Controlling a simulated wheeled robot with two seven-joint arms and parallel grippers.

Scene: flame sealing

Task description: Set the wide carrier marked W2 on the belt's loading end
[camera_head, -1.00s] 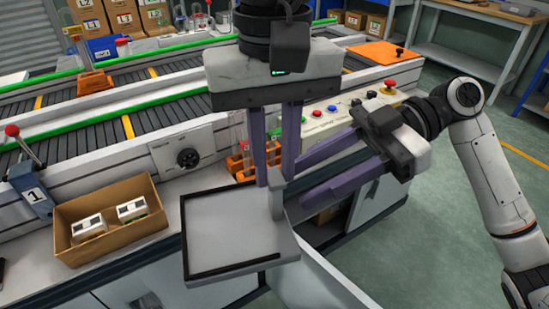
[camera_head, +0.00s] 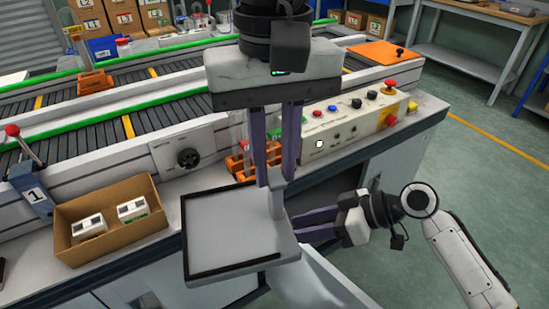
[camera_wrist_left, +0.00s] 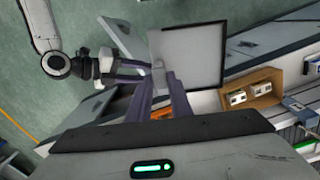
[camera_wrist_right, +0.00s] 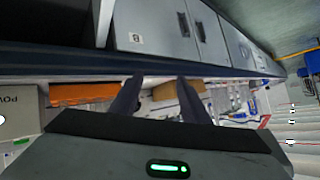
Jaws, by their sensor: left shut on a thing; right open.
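My left gripper (camera_head: 278,172) points down and is shut on the upright tab of a flat grey tray (camera_head: 235,240) with a dark rim, held out over the bench's front edge. The tray also shows in the left wrist view (camera_wrist_left: 190,52). I read no W2 mark on any object. My right gripper (camera_head: 302,222) is open beside the tray's right side, its fingers pointing left; it shows empty in the right wrist view (camera_wrist_right: 160,82). The belt (camera_head: 185,112) runs behind. An orange carrier (camera_head: 95,82) sits on it at the left.
An orange rack with glass tubes (camera_head: 236,164) stands behind the tray. A cardboard box (camera_head: 112,240) with two white devices is left. The control panel (camera_head: 345,125) stands behind right. An orange plate (camera_head: 372,52) lies at the belt's right end. Floor at right is free.

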